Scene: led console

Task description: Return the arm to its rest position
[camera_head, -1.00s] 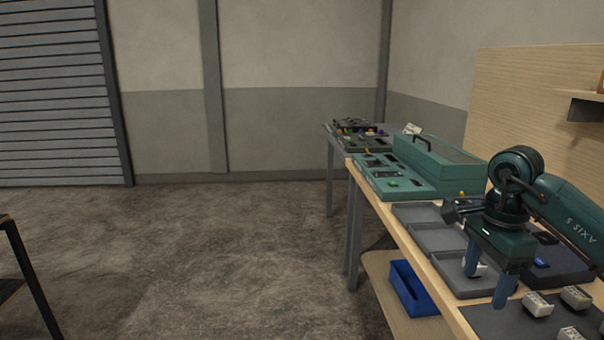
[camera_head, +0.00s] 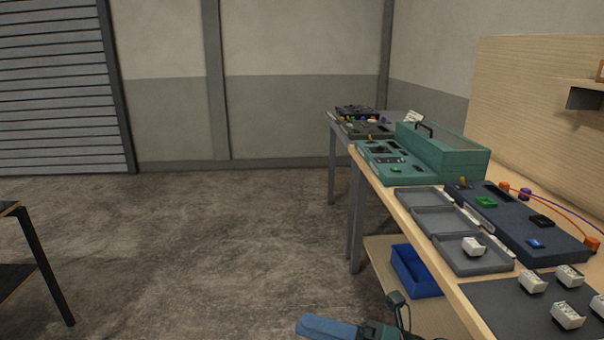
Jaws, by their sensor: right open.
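My right gripper (camera_head: 328,327) shows at the bottom edge, low beside the front of the workbench (camera_head: 429,270). Its blue finger points left, and the rest of the hand is cut off by the frame. It is open, with nothing visible in it, and apart from the things on the bench. My left gripper is not in view. A dark console (camera_head: 519,231) with green, black and blue parts lies on the bench, uncovered. A white block (camera_head: 473,246) sits in the nearest compartment of the grey tray (camera_head: 420,198).
Several white blocks (camera_head: 533,281) rest on a dark mat (camera_head: 500,312) at the near right. A teal case (camera_head: 455,160) stands at the bench's far end. A blue bin (camera_head: 414,276) sits on the lower shelf.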

